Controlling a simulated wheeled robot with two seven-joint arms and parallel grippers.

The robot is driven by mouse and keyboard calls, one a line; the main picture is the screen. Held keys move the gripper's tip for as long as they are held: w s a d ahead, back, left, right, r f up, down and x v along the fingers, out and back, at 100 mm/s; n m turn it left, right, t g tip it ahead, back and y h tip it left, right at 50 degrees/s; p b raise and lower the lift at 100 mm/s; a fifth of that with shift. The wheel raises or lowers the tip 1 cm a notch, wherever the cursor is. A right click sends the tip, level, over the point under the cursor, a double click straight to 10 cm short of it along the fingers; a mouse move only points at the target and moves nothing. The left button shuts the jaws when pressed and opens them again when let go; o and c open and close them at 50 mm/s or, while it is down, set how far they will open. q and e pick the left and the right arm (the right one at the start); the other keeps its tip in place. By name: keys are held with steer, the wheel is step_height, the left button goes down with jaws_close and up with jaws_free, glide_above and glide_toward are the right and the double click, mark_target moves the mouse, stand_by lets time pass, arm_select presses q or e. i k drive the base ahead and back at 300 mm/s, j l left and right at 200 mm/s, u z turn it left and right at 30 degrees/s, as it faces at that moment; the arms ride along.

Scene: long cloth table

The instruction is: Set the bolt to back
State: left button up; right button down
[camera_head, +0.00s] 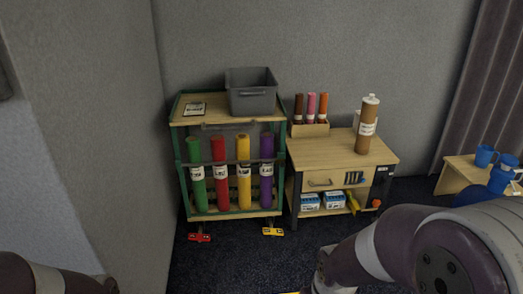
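Several upright coloured rolls that look like cloth bolts stand in a green-framed rack (178,160): a green roll (195,151), a red roll (219,150), a yellow roll (244,150) and a purple roll (266,147). Each has a white label too small to read. I cannot tell which of these is the task's bolt. My arms show at the bottom left and bottom right; neither gripper's fingers are in view.
A grey bin (252,101) and a framed card (195,109) sit on the rack top. A small holder (308,130) with several short rolls is on the cabinet. Blue-white boxes (310,201) lie below. Dark floor lies in front.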

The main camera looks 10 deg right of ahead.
mark_target(282, 162)
steer(key=i+l+u, duration=0.1)
steer(key=i, duration=0.4)
steer(key=i+l+u, duration=0.1)
steer(key=i, duration=0.45)
steer(key=i+l+u, duration=0.15)
steer(key=i, duration=0.35)
steer(key=l, duration=0.1)
